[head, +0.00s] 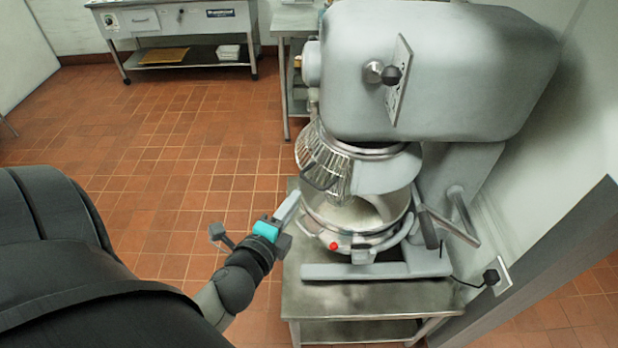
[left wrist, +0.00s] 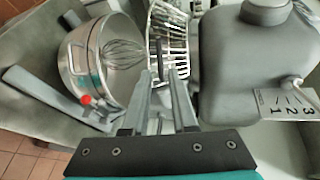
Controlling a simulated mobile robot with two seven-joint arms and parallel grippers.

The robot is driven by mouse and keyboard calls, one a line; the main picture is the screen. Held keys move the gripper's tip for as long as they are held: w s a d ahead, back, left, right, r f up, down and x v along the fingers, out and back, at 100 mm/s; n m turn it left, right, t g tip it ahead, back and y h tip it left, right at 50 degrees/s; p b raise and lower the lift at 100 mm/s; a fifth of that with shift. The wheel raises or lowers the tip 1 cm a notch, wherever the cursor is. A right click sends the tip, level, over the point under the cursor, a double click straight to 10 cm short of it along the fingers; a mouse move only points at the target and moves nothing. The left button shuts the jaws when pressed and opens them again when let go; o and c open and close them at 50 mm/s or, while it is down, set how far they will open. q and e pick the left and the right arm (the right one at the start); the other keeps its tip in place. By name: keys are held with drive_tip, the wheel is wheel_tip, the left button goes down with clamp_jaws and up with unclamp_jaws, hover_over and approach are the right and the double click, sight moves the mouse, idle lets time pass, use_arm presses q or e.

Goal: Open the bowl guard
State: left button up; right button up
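The bowl guard (head: 325,165) is a wire cage on the front of the grey mixer, above its steel bowl (head: 352,222); it also shows at the top of the left wrist view (left wrist: 172,32). A dark curved handle (head: 320,180) sits on the guard's lower front. My left gripper (head: 291,205) is just left of the guard. In the left wrist view my left gripper (left wrist: 163,78) has its two fingers apart, pointing at the guard, with the dark handle (left wrist: 158,50) lined up near the gap; contact cannot be told. My right gripper is out of view.
The mixer body (head: 440,75) stands on a steel table (head: 370,300) by the right wall. A whisk (left wrist: 122,52) hangs in the bowl, which has a red knob (head: 333,246). The tiled floor (head: 150,200) to the left is clear.

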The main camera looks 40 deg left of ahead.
sight(309, 179)
use_arm(q)
drive_tip(key=x, duration=1)
clamp_jaws()
idle(1.4)
